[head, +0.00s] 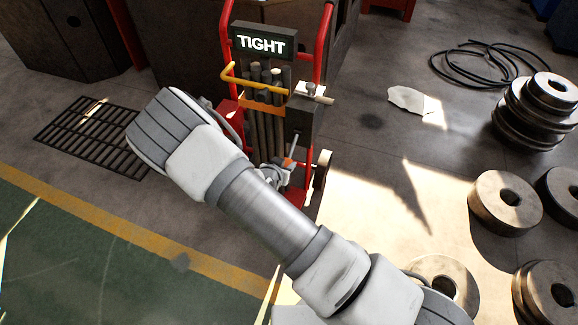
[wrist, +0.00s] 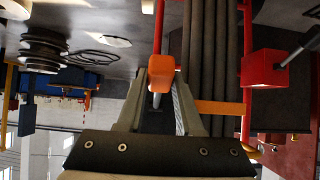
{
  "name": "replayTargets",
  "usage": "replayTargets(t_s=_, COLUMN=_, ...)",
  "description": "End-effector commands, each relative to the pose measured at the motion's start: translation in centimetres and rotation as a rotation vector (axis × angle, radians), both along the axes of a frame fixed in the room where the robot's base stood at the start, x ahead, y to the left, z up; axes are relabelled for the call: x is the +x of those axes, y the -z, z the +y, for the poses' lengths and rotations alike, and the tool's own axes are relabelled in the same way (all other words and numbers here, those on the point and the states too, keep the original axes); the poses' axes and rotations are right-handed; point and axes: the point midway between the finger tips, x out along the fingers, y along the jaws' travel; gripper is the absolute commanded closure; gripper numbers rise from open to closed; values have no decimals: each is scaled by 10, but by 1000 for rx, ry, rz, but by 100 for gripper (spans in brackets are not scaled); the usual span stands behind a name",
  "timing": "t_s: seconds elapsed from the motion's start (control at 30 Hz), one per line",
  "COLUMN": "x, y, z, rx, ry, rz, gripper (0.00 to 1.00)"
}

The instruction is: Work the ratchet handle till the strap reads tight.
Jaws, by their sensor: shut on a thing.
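The sign (head: 264,43) on top of the red hand truck (head: 226,45) reads TIGHT in lit white letters. An orange strap (head: 262,98) runs across a bundle of dark tubes on the truck; it also shows in the wrist view (wrist: 222,107). The dark ratchet box (head: 304,118) is at the truck's right side. The ratchet handle (head: 293,146) slopes down from it to an orange grip (wrist: 161,73). My gripper (head: 284,168) is shut on this grip, with a finger on either side in the wrist view. My forearm hides the truck's lower part.
Heavy round rollers (head: 505,203) stand on the floor at the right, some stacked. A black cable coil (head: 487,65) and a pale rag (head: 411,100) lie behind them. A floor grate (head: 70,130) is at the left.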

Motion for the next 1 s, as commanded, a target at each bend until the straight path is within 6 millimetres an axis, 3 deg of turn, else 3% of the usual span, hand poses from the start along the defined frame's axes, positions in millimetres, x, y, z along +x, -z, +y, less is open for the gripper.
replayTargets(t_s=0.2, x=3, y=12, z=2, rx=-28, ry=-2, rz=-70, gripper=100)
replayTargets(t_s=0.8, x=5, y=13, z=2, rx=-40, ry=-1, rz=-108, gripper=100)
replayTargets(t_s=0.83, x=5, y=13, z=2, rx=-40, ry=-1, rz=-108, gripper=63)
replayTargets(t_s=1.0, x=5, y=13, z=2, rx=-40, ry=-1, rz=-108, gripper=35)
